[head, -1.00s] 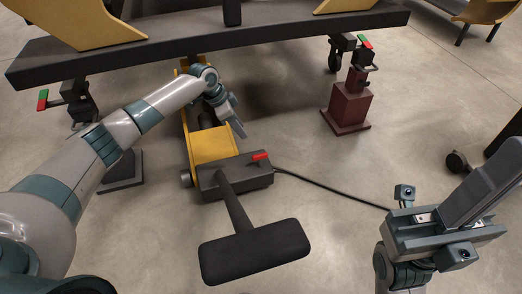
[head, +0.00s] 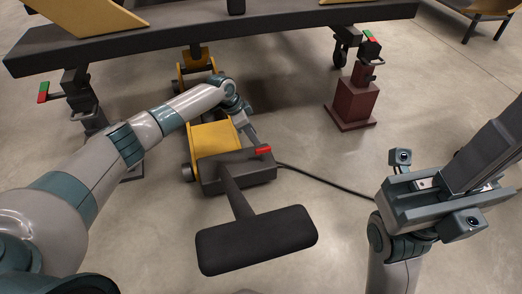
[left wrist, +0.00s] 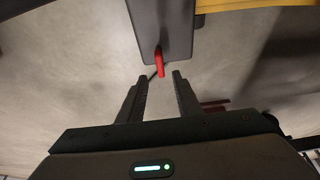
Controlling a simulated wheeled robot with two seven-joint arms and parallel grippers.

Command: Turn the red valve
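The red valve (head: 263,149) is a small red handle on top of the dark box (head: 236,170) at the near end of a yellow floor jack. In the left wrist view the valve (left wrist: 159,62) stands out from the edge of the dark box, just past the fingertips and roughly in line with the gap between them. My left gripper (head: 251,134) is right behind the valve in the head view. In the left wrist view its fingers (left wrist: 160,77) are apart with nothing between them. My right gripper (head: 490,150) is at the right, far from the valve; its finger gap is unclear.
A black padded T-shaped handle (head: 257,240) rises from the box towards me. A dark cable (head: 325,184) runs right across the floor. A dark beam (head: 290,27) spans above the jack.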

